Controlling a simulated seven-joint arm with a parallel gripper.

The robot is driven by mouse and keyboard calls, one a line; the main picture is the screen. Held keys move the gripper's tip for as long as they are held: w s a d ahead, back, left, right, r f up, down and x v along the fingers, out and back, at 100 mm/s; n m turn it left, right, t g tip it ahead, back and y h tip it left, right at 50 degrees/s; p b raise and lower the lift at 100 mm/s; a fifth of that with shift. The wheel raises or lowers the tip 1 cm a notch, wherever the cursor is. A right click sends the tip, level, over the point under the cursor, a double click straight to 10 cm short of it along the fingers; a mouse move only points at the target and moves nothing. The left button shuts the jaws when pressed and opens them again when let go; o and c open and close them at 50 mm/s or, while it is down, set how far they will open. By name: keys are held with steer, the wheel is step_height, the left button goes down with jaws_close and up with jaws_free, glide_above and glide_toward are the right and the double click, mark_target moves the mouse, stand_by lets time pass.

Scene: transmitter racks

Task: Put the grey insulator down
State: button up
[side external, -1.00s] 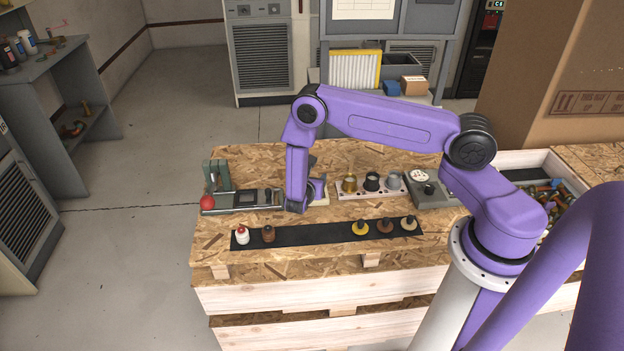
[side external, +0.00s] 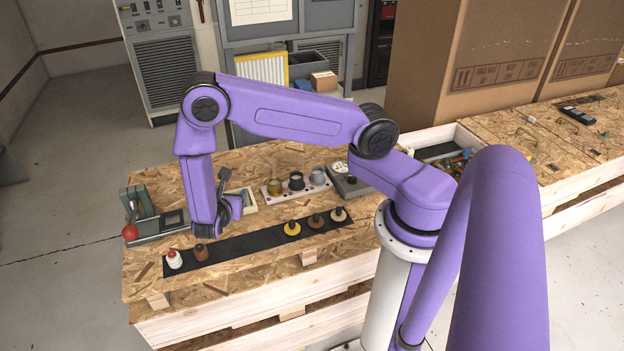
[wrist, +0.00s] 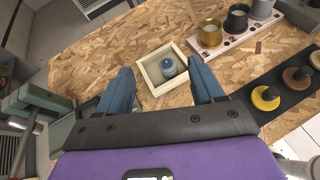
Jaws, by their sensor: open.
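My gripper (wrist: 161,80) is open. Its two blue-grey fingers lie apart on the near side of the tray, one to each side in the picture, and nothing is held between them. In the side external view the tray (side external: 250,207) shows just right of my wrist. My wrist and fingers partly cover it there, and I cannot make out the insulator clearly.
A black strip (side external: 255,241) carries white, brown, yellow and tan insulators in front. A pale rack (side external: 290,190) with gold, black and grey cups stands right of the tray. A grey-green fixture (side external: 143,213) with a red knob (side external: 130,232) is at left. Bare board lies between.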

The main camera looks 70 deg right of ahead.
steer(key=s+a+r+m+g+y, duration=0.35)
steer(key=s+r+m, duration=0.25)
steer(key=s+r, duration=0.6)
steer(key=s+a+r+m+g+y, duration=0.1)
steer(key=s+r+y, duration=0.3)
steer(key=s, duration=0.4)
steer(key=s+a+r+m+y, duration=0.2)
steer(key=s+r+y, duration=0.2)
steer(key=s, duration=0.5)
steer(key=shift+r+g+y, duration=0.15)
steer(key=shift+g+y, duration=0.2)
